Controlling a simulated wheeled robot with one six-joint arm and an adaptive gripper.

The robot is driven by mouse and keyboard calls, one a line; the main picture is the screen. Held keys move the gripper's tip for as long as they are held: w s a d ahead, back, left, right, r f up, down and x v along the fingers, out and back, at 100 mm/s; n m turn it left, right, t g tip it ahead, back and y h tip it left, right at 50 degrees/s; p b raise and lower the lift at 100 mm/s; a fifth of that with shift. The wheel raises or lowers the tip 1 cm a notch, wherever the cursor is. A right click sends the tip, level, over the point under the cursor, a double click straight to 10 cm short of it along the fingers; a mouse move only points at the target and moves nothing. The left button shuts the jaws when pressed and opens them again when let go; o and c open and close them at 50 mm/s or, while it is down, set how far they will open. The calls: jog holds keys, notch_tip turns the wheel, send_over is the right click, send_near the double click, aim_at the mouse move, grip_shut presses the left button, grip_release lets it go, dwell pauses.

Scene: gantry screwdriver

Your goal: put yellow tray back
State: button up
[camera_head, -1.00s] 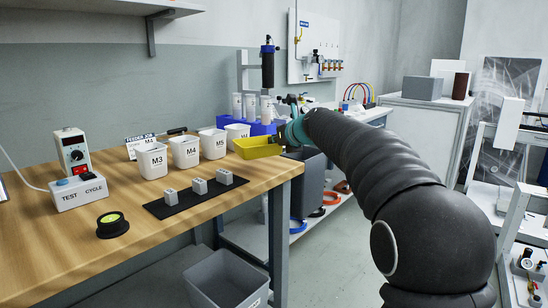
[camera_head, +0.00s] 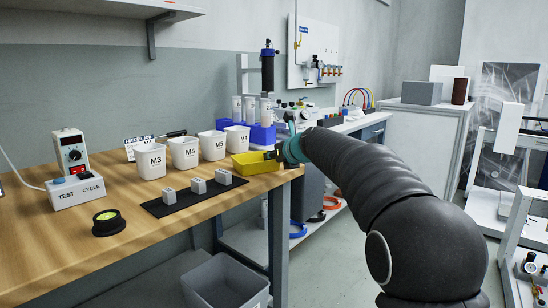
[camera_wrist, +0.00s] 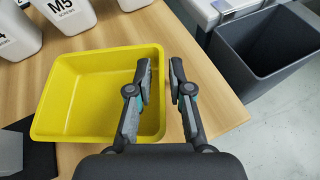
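The yellow tray (camera_head: 262,168) is upright and looks to rest on the wooden bench near its right end; it also shows in the wrist view (camera_wrist: 85,95), empty. My gripper (camera_head: 280,153) is at the tray's right side. In the wrist view, my gripper's fingers (camera_wrist: 163,70) straddle the tray's right wall, one inside and one outside. Bare wood shows between the wall and the outer finger, so the gripper looks open. In the head view the fingers are small and partly hidden.
White bins marked M3 (camera_head: 151,161), M4 (camera_head: 184,152), M5 (camera_head: 213,145) and another stand behind and left of the tray. A black mat (camera_head: 160,207) with three grey blocks lies in front. A dark grey bin (camera_wrist: 265,50) stands beyond the bench's right edge.

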jog(key=shift+r, duration=0.1)
jog(key=shift+s+d+r, duration=0.1)
jog(key=shift+s+r, duration=0.05)
jog(key=s+d+n+g+h, duration=0.1)
jog(key=s+d+n, duration=0.3)
jog(key=s, duration=0.6)
jog(key=s+d+n+g+h, duration=0.1)
jog(key=s+d+n, duration=0.3)
jog(key=s, duration=0.6)
jog(key=s+d+f+n+g+h, duration=0.1)
jog(key=s+d+f+n, duration=0.3)
jog(key=s, duration=0.6)
jog(key=s+d+f+n+g+h, duration=0.1)
jog(key=s+d+f+n, duration=0.3)
jog(key=s+f+n, duration=0.4)
jog(key=s+d+f+n+g+h, duration=0.1)
jog(key=s+d+f+n+h, duration=0.2)
jog(key=s+f+n, duration=0.3)
jog(key=s+d+n, duration=0.1)
jog(key=s+n, duration=0.3)
jog(key=s, duration=0.2)
jog(key=shift+f+n+g+p, duration=0.2)
jog(key=shift+n+g+p, duration=0.1)
jog(key=shift+g+p, duration=0.1)
